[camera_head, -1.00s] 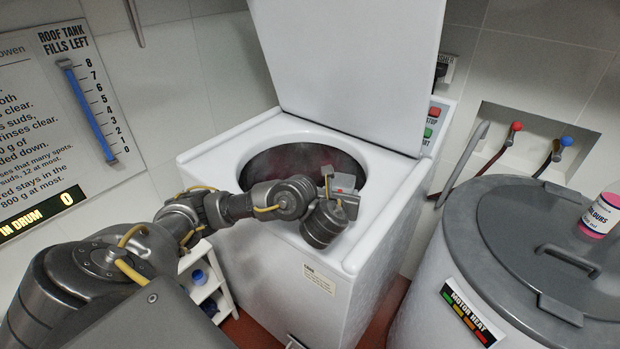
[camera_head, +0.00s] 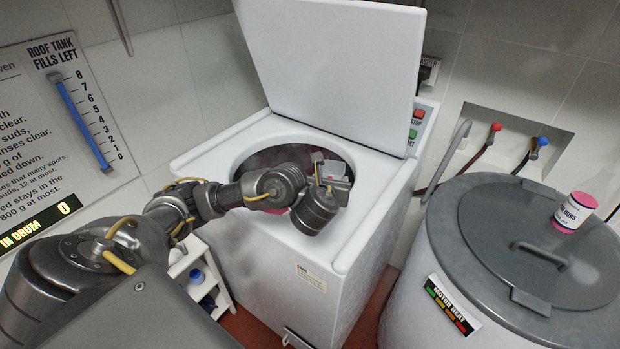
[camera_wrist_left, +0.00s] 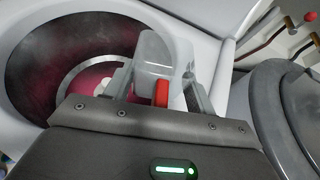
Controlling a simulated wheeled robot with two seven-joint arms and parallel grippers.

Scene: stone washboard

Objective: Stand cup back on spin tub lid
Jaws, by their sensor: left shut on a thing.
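A pale grey, see-through cup (camera_wrist_left: 155,55) with a red part (camera_wrist_left: 161,93) is between the fingers of my left gripper (camera_wrist_left: 160,88) in the wrist view. In the head view the left gripper (camera_head: 331,172) and the cup are small and partly hidden by my wrist, over the near right part of the white washer's round opening (camera_head: 262,152). The gripper is shut on the cup. The spin tub's dark grey round lid (camera_head: 490,225) lies flat on the tub to the right, well apart from the cup. My right gripper is not in view.
A pink and white bottle (camera_head: 574,211) stands on the right part of the lid, beside a raised handle (camera_head: 540,255). The washer's white lid (camera_head: 335,60) stands open behind my gripper. Hoses with red and blue taps (camera_head: 541,141) are in a wall recess behind the tub.

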